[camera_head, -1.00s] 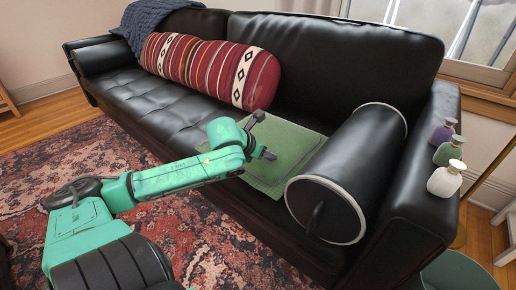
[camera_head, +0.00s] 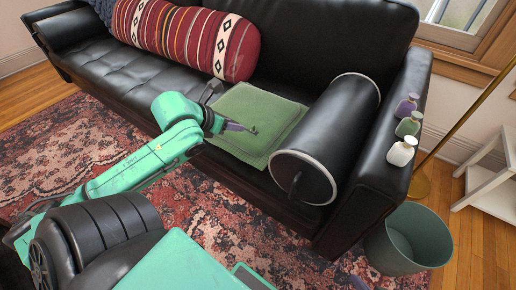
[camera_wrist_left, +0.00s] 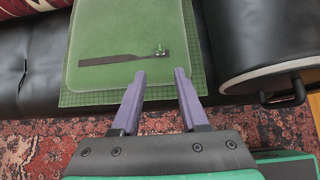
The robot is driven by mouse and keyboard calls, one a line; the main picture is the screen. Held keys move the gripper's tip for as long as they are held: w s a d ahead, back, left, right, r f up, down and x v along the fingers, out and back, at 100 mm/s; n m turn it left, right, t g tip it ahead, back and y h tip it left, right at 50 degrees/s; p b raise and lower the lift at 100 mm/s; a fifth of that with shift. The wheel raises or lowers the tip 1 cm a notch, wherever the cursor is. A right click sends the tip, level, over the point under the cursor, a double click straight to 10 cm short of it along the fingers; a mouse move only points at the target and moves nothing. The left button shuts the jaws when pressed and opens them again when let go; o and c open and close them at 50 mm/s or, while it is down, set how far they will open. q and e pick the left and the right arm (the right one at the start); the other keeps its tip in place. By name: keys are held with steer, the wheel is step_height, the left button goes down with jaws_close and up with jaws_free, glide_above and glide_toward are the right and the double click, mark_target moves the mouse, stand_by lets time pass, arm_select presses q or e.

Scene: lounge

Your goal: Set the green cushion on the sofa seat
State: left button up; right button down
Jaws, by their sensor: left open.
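The green cushion (camera_head: 259,110) lies flat on the black sofa seat (camera_head: 150,85), beside the round black bolster. In the left wrist view the cushion (camera_wrist_left: 120,32) rests over a green gridded mat (camera_wrist_left: 90,98), which shows around its edges. A dark strip with a small metal piece (camera_wrist_left: 125,61) shows on the cushion's near part. My left gripper (camera_head: 238,127) is at the cushion's front left in the head view. In the wrist view its purple fingers (camera_wrist_left: 161,75) are open with nothing between them, over the cushion's near edge. I cannot tell whether they touch it. My right gripper is not in view.
A red striped bolster (camera_head: 185,38) lies left of the cushion and a black cylindrical bolster (camera_head: 335,125) to its right. Several small bottles (camera_head: 407,125) stand on the right armrest. A grey-green bin (camera_head: 410,240) stands on the floor there. The left seat is clear.

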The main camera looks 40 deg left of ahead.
arm_select(q)
steer(key=s+d+f+n+g+h, duration=0.1)
steer(key=s+d+f+n, duration=0.15)
steer(key=f+n, duration=0.5)
steer(key=s+d+f+n+g+h, duration=0.15)
steer(key=d+f+n, duration=0.25)
steer(key=f+n, duration=0.4)
steer(key=s+d+f+n+h, duration=0.1)
steer(key=s+d+f+n, duration=0.1)
steer(key=d+n, duration=0.6)
steer(key=s+d+f+n+h, duration=0.1)
steer(key=s+d+f+n, duration=0.2)
steer(key=d+n, duration=0.6)
steer(key=shift+s+d+f, duration=0.25)
steer(key=shift+d+f, duration=0.1)
steer(key=shift+f, duration=0.25)
steer(key=shift+r+p, duration=0.1)
steer(key=shift+p, duration=0.35)
